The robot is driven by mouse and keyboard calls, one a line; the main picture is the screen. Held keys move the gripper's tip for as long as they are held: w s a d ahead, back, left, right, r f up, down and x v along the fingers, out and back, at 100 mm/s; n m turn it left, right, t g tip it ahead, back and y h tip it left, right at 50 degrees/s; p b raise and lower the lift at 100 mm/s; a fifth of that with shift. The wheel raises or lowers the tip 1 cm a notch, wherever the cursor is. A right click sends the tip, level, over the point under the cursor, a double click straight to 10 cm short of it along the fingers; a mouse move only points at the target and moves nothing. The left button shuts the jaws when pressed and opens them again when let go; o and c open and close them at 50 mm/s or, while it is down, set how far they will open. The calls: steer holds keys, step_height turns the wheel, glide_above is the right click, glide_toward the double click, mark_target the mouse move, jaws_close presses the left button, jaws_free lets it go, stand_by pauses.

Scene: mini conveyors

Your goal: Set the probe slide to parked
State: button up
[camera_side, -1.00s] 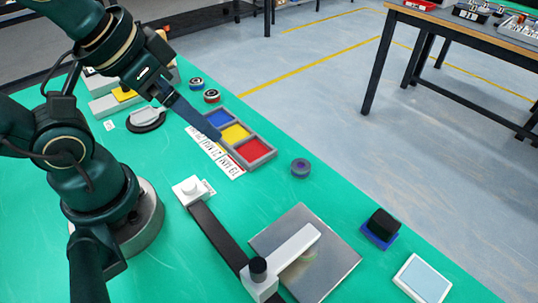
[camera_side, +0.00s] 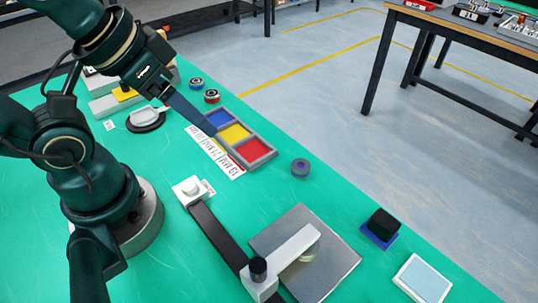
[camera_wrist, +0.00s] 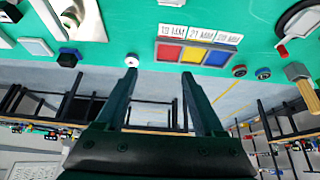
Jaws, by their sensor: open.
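The probe slide is a dark rail (camera_side: 218,232) on the green table in the side view. A white block (camera_side: 190,190) with a round knob and a small label, too small to read for certain, stands at its far end. A white carriage with a black knob (camera_side: 258,269) is at the near end. Its white probe arm (camera_side: 293,246) reaches over a grey metal plate (camera_side: 338,268). My gripper (camera_side: 195,112) is well away from the slide, near the coloured tray. In the wrist view, my gripper (camera_wrist: 159,77) has its fingers apart with nothing between them.
A tray (camera_side: 262,147) with blue, yellow and red compartments has labels alongside. The table edge runs close behind these. Green table lies open left of the rail.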

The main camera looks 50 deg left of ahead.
steer(key=w+a+r+t, duration=0.1)
steer(key=w, duration=0.1)
steer(key=w+a+r+t+y, duration=0.1)
steer(key=w+r+t, duration=0.1)
steer(key=w+a+r+t+y, duration=0.1)
steer(key=w+r, duration=0.1)
steer(key=shift+w+a+t, duration=0.15)
steer(key=shift+w+t, duration=0.15)
steer(key=shift+w, duration=0.1)
steer(key=w+d+r+m+t+h, duration=0.1)
steer(key=w+d+r+m+t, duration=0.15)
steer(key=w+r+t, duration=0.2)
steer(key=w+d+m+g+h, duration=0.2)
steer(key=d+m+h, duration=0.6)
steer(key=d+m, duration=0.15)
steer(key=m+g+h, duration=0.1)
steer(key=m+g, duration=1)
steer(key=g, duration=0.5)
glide_toward(257, 262)
steer(key=x, duration=0.5)
steer(key=shift+w, duration=0.1)
steer(key=shift+x, duration=2.75)
